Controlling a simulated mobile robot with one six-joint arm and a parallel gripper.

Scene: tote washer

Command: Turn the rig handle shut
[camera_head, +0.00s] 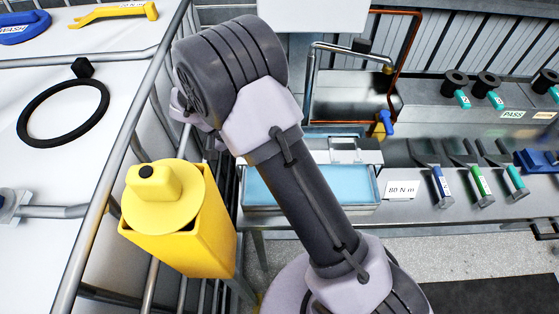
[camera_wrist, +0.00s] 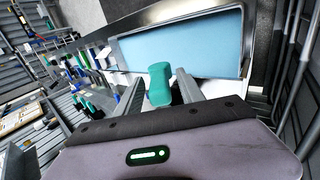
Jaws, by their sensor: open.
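In the wrist view a teal, rounded grip (camera_wrist: 159,84), probably the rig handle, stands between the two grey fingers of my gripper (camera_wrist: 161,78). The fingers are apart, one on each side of the grip. I cannot tell whether either finger touches it. The lower part of the grip and what it is fixed to are hidden by my gripper's body.
A tray of blue liquid (camera_head: 262,188) lies beyond the grip, also in the wrist view (camera_wrist: 119,47). Right of it are a "80 N m" card (camera_head: 399,189) and several colour-gripped tools (camera_head: 480,187).

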